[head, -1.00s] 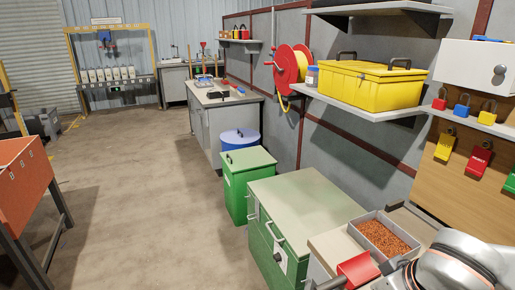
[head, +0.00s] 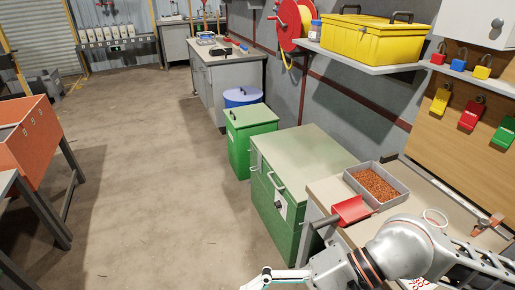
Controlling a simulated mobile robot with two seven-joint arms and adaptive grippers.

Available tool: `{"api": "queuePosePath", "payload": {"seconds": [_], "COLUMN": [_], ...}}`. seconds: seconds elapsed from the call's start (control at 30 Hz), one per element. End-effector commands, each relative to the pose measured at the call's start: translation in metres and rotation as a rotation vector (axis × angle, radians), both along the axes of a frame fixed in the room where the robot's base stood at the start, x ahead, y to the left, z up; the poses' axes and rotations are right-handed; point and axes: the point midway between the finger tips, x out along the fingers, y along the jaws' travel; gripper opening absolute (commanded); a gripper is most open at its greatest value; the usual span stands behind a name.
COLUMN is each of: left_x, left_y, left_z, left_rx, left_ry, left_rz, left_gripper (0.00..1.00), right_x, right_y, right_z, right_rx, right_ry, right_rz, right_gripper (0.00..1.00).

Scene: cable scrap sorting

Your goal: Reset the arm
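My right arm comes in at the bottom right, over the near end of the workbench. What looks like part of my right gripper (head: 268,278) shows at the bottom edge, out over the floor in front of the bench. It is cut off by the frame, so its opening cannot be made out. I see nothing held in the visible part. My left gripper is not in view.
The workbench carries a grey tray (head: 404,188) of copper-coloured granules and a red scoop (head: 351,211). A green cabinet (head: 300,150) and a green bin (head: 250,120) stand beyond. An orange bin (head: 35,140) stands at left. The floor between is clear.

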Motion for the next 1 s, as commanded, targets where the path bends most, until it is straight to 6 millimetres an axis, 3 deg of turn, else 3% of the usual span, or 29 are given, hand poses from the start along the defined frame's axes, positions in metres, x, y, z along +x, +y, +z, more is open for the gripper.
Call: {"api": "queuePosePath", "payload": {"seconds": [0.03, 0.17, 0.3, 0.4, 0.47, 0.57, 0.7, 0.73, 0.87, 1.0], "left_x": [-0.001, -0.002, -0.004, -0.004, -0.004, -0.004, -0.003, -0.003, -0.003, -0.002], "left_y": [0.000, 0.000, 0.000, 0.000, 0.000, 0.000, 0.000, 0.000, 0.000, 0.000], "left_z": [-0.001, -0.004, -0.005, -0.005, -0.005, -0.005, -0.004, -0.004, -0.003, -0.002], "left_rx": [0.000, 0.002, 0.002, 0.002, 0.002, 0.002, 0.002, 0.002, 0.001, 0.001], "left_ry": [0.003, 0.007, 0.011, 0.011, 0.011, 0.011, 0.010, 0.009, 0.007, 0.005], "left_rz": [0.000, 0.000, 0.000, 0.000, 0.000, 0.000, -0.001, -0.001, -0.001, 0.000], "left_gripper": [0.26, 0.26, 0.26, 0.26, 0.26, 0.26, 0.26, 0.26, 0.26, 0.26], "right_x": [-0.008, -0.003, 0.035, 0.077, 0.103, 0.145, 0.176, 0.178, 0.170, 0.136], "right_y": [0.021, 0.054, 0.062, 0.050, 0.035, 0.002, -0.051, -0.061, -0.103, -0.139], "right_z": [0.014, 0.060, 0.097, 0.104, 0.096, 0.063, -0.012, -0.030, -0.111, -0.192], "right_rx": [0.095, 0.319, 0.544, 0.702, 0.799, 0.968, 1.214, -1.206, -1.087, -0.991], "right_ry": [0.167, 0.619, 1.150, 1.552, 1.800, 2.220, 2.747, -2.711, -2.323, -1.947], "right_rz": [-0.065, -0.245, -0.432, -0.554, -0.622, -0.718, -0.796, 0.766, 0.580, 0.401], "right_gripper": [0.86, 0.86, 0.86, 0.86, 0.86, 0.86, 0.86, 0.86, 0.86, 0.86]}}
